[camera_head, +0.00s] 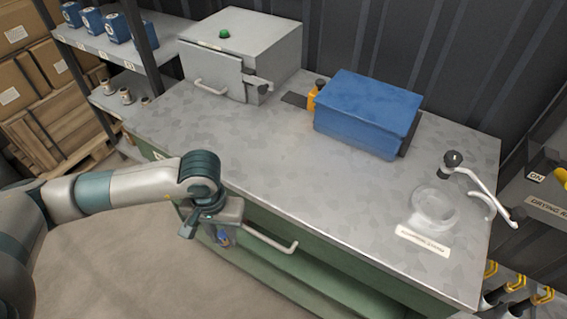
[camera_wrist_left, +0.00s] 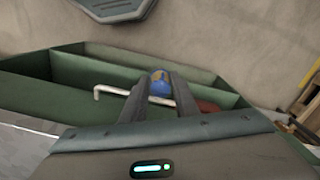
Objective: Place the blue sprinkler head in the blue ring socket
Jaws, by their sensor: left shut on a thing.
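My left gripper (camera_head: 224,236) hangs at the bench's front edge, beside a pale bar handle (camera_head: 270,240). In the left wrist view my left gripper (camera_wrist_left: 160,84) is shut on a small blue piece, seemingly the blue sprinkler head (camera_wrist_left: 160,88), held between the two dark fingers. A little blue also shows at the gripper in the head view, mostly hidden. The piece's lower part is hidden by the fingers. I cannot make out a blue ring socket in either view. My right gripper is not in view.
The grey bench top (camera_head: 270,135) holds a grey metal box (camera_head: 240,50), a blue box (camera_head: 367,112) and a clear round dish (camera_head: 433,205) beside a lever. The middle of the top is clear. In the wrist view, a red thing (camera_wrist_left: 208,106) lies by the green compartments (camera_wrist_left: 80,72).

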